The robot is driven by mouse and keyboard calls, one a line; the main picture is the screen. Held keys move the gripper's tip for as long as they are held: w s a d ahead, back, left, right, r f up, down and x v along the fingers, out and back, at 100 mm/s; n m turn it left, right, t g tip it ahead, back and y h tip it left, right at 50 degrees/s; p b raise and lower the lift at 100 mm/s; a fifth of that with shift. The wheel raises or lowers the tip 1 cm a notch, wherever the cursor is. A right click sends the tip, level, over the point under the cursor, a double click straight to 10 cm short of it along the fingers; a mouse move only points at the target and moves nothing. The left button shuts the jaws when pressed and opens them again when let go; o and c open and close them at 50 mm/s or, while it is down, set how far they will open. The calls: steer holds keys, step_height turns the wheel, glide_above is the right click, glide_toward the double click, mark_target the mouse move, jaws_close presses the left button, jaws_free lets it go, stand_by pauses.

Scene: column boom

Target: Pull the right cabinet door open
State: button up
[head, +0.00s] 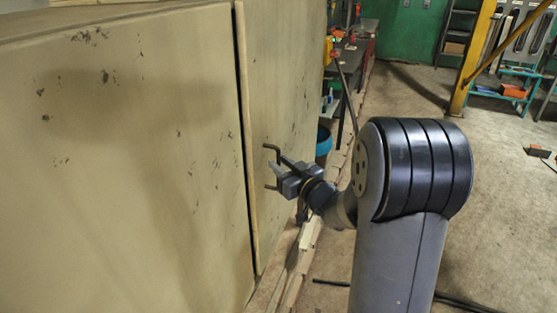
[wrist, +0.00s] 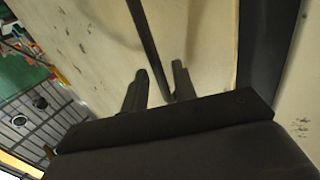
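The right cabinet door (head: 285,75) is a beige, scuffed panel in the head view. A dark gap and a pale edge strip run down its left side. I cannot tell for sure whether it stands slightly ajar. Its dark bar handle (head: 269,147) is partly hidden by my gripper (head: 279,175), which is at the handle's height. In the wrist view the door (wrist: 200,40) fills the middle. The handle bar (wrist: 147,40) runs down between the two fingers of my gripper (wrist: 158,75). The fingers are apart, with space seen beside the bar; no firm grip shows.
The left cabinet panel (head: 120,150) fills the left of the head view. A blue bin (head: 323,140) and a workbench (head: 352,55) stand beyond the right door. A yellow post (head: 475,55) and shelves are farther back. Open floor (head: 500,200) lies to the right.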

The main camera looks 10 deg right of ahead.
steer(key=shift+x, duration=0.8)
steer(key=shift+c, duration=0.4)
jaws_close()
